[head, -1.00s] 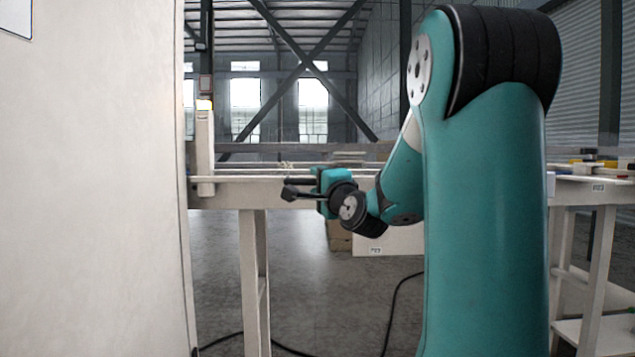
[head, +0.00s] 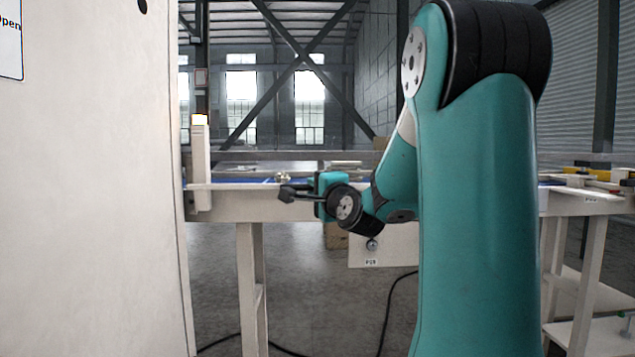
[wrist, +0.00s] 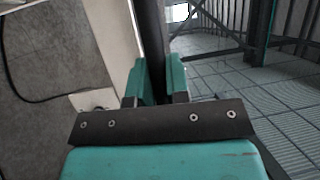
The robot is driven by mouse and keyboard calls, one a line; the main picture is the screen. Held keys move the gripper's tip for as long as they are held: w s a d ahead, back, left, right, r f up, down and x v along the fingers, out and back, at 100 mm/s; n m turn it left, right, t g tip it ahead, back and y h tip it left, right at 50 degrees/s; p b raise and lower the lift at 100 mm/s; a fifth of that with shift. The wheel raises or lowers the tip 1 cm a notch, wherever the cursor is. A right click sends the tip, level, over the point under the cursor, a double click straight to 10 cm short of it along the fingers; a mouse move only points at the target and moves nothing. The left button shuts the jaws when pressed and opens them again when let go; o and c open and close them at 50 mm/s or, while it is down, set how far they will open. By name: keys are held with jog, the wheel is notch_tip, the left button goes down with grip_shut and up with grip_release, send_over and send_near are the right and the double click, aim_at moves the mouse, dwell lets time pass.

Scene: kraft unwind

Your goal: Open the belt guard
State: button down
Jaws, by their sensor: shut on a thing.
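My gripper (head: 289,193) is at the front edge of the pale bench in the head view, with its arm reaching in from the right. In the wrist view, its two teal fingers (wrist: 157,82) are shut on a dark bar (wrist: 151,30) that runs up and away from between them. I cannot tell for certain whether this bar is part of the belt guard. A strip of blue belt (head: 240,182) shows on top of the bench, behind the gripper. The guard's full outline cannot be made out.
A large pale panel (head: 90,200) fills the left, with a partly cut-off sign (head: 11,40). A black cable (head: 390,310) lies on the floor. Another table (head: 580,208) stands at the right.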

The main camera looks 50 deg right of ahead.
jog(key=shift+r, duration=0.4)
jog(key=c, duration=1.1)
grip_release()
